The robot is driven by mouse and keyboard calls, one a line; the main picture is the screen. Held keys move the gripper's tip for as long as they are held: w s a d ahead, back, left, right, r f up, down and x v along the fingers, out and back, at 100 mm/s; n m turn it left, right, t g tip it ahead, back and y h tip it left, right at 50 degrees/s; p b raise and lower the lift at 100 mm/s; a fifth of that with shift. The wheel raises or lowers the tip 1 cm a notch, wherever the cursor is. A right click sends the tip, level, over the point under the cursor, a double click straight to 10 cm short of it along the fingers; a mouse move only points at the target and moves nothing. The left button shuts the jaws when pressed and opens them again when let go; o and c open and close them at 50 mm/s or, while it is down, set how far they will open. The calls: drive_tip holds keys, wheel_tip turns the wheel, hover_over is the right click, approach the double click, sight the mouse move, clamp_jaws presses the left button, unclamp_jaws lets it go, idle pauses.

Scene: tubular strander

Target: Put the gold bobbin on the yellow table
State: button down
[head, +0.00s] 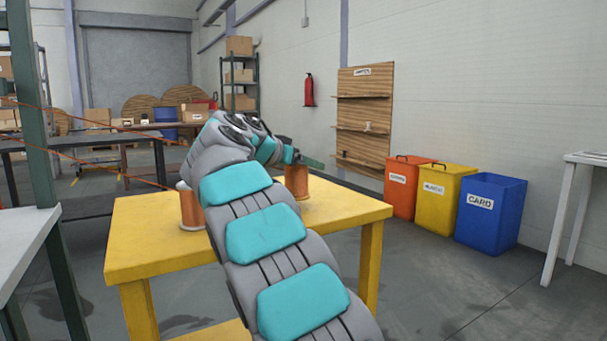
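The yellow table (345,208) stands in the middle of the head view. A copper-orange bobbin with pale flanges (191,208) is on its left part, partly hidden by my arm. A second copper-orange bobbin (297,183) is at the table's right part, right beneath my gripper (303,159). I cannot tell which of them is the gold bobbin. My arm reaches over the table, and the gripper's teal end is at the top of the second bobbin. Its fingers are mostly hidden, so I cannot tell whether it grips this bobbin or whether the bobbin rests on the table.
Orange (406,186), yellow (439,199) and blue (490,212) bins stand along the right wall. A white table (588,159) is at the far right, and a grey-topped bench (22,245) at the left. Dark benches are behind. The floor right of the yellow table is clear.

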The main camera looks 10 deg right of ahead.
drive_tip(key=shift+f, duration=1.15)
unclamp_jaws()
drive_tip(key=v, duration=1.2)
